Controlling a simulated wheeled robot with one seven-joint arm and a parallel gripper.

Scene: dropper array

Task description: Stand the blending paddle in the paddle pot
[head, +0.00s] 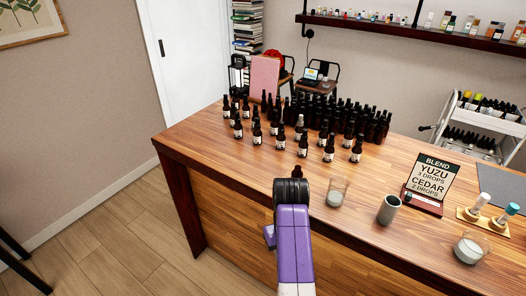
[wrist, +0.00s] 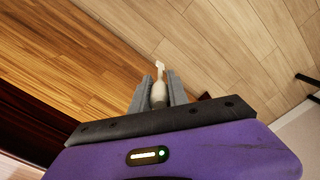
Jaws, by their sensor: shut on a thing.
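My gripper (wrist: 159,85) is shut on a slim pale thing with a narrow neck and a small flat white tip, which I take to be the blending paddle (wrist: 158,92). It sticks out between the two grey fingers, over the counter front and floor in the wrist view. In the head view my gripper (head: 291,190) is at the counter's front edge; its fingers and the paddle are hidden behind the wrist. A grey-green cup, apparently the paddle pot (head: 388,210), stands upright on the counter to the right, apart from my gripper.
A glass beaker (head: 338,191) stands between my gripper and the pot. A blend sign (head: 431,181) is right of the pot. Many dark bottles (head: 330,120) crowd the back.

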